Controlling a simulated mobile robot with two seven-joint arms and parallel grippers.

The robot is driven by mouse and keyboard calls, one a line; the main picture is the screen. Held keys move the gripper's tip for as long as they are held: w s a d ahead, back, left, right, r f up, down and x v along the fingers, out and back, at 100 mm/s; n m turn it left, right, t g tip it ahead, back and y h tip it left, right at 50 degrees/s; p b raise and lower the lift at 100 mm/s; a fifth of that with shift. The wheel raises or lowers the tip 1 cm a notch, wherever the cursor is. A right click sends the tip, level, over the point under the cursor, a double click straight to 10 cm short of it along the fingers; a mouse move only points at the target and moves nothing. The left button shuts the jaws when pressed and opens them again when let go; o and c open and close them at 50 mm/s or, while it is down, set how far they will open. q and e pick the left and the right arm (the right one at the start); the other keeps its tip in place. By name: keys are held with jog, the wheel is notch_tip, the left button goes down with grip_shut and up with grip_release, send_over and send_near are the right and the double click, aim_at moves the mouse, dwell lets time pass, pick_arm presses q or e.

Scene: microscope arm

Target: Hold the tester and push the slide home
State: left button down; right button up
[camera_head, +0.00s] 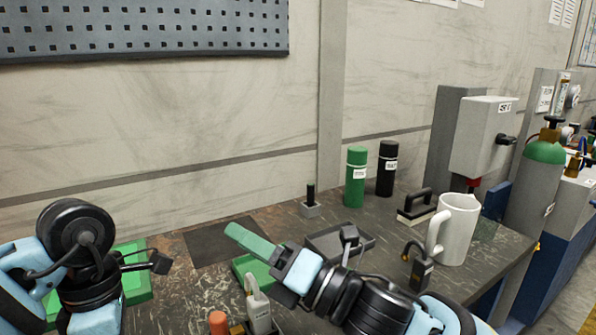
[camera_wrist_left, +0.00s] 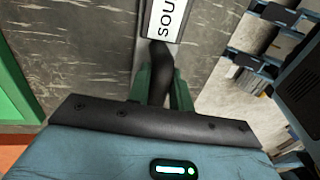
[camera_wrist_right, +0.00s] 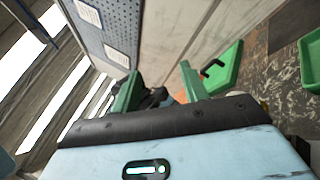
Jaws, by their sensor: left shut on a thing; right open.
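In the left wrist view, the green fingers of my left gripper (camera_wrist_left: 160,92) are shut on the dark neck of a grey labelled device (camera_wrist_left: 147,22). Its white label is only partly in view, and I cannot confirm that it is the tester. In the head view, my left wrist is at the lower left and its fingers are hidden. My right gripper (camera_head: 238,234) reaches left over the bench, its green fingers seen nearly edge-on. In the right wrist view its fingers (camera_wrist_right: 160,72) are apart with nothing held between them. I cannot make out the slide.
The bench holds a grey tray (camera_head: 368,244), a white mug (camera_head: 459,228), a small padlock-like device (camera_head: 420,272), a black-handled block (camera_head: 416,211), and green (camera_head: 355,180) and black (camera_head: 387,170) cylinders. A green tray (camera_head: 138,289) is beside my left wrist.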

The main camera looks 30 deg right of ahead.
jog(key=d+r+m+t+h, duration=0.1)
jog(key=d+r+m+h, duration=0.2)
jog(key=d, duration=0.3)
jog(key=w+d+r+m+t+h, duration=0.1)
jog(key=d+r+m+t+h, duration=0.1)
jog(key=d, duration=0.5)
jog(key=w+d+r+m+t+h, duration=0.1)
jog(key=d+r+m+t+h, duration=0.1)
jog(key=d+r+m+h, duration=0.2)
jog(key=shift+d+r+m+h, duration=0.3)
jog(key=shift+d+r+m, duration=0.65)
jog(key=shift+d+m, duration=0.55)
jog(key=shift+d, duration=0.2)
